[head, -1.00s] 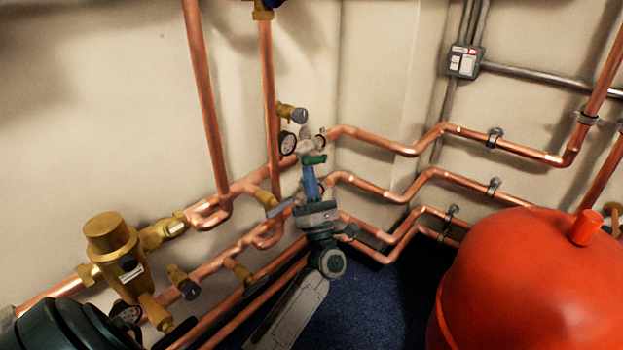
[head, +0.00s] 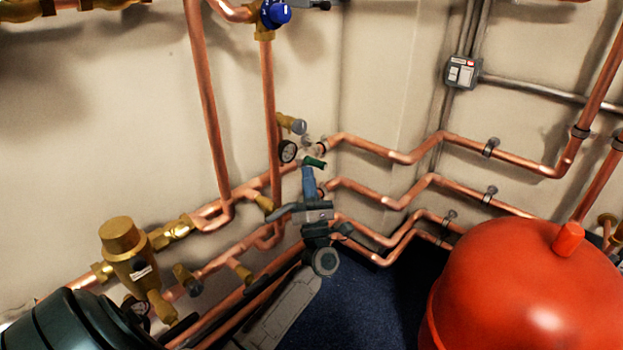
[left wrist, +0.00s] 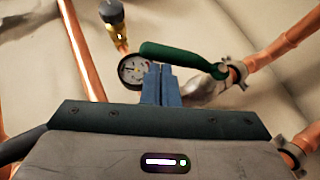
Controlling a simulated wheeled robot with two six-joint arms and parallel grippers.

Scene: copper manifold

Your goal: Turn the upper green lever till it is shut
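The upper green lever (head: 315,162) is on a valve on the upper copper pipe in the corner. In the left wrist view the lever (left wrist: 182,54) runs leftwards from its pivot, across the front of the valve body. My left gripper (head: 307,170) is just below the lever in the head view. In the left wrist view its blue fingers (left wrist: 160,70) are together with nothing seen between them, tips close to the lever's free end. Whether they touch it I cannot tell. No second green lever is visible. My right gripper is not in view.
A round gauge (head: 288,151) is just left of the valve, with a brass fitting (head: 291,123) above. Copper pipes (head: 395,202) run close behind and right of my gripper. A large red vessel (head: 530,290) stands at right. Blue floor (head: 385,310) between is clear.

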